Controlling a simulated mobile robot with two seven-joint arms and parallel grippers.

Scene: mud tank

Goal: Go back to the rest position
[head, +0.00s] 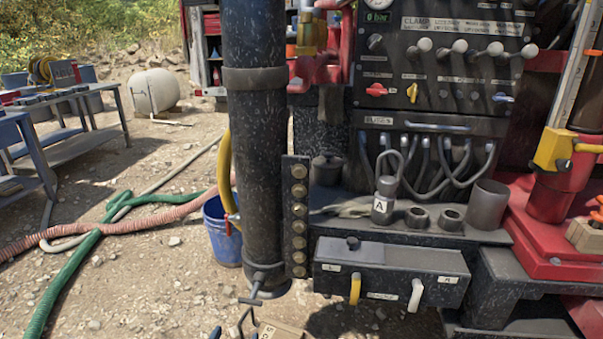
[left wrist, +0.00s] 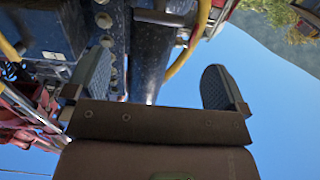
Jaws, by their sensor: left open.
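My left gripper (left wrist: 156,82) shows in the left wrist view with its two grey ribbed fingers wide apart. Nothing is held between them. The dark column (left wrist: 150,50) and a yellow hose (left wrist: 190,45) appear beyond the gap; I cannot tell the exact distance. In the head view, small dark shapes at the bottom edge, below the column, are too cut off to make out clearly. My right gripper is in neither view.
A grey drawer-like box (head: 390,270) with yellow and white handles juts out below. A blue bucket (head: 222,230) and hoses (head: 140,222) lie left on gravel. Open ground lies at the lower left.

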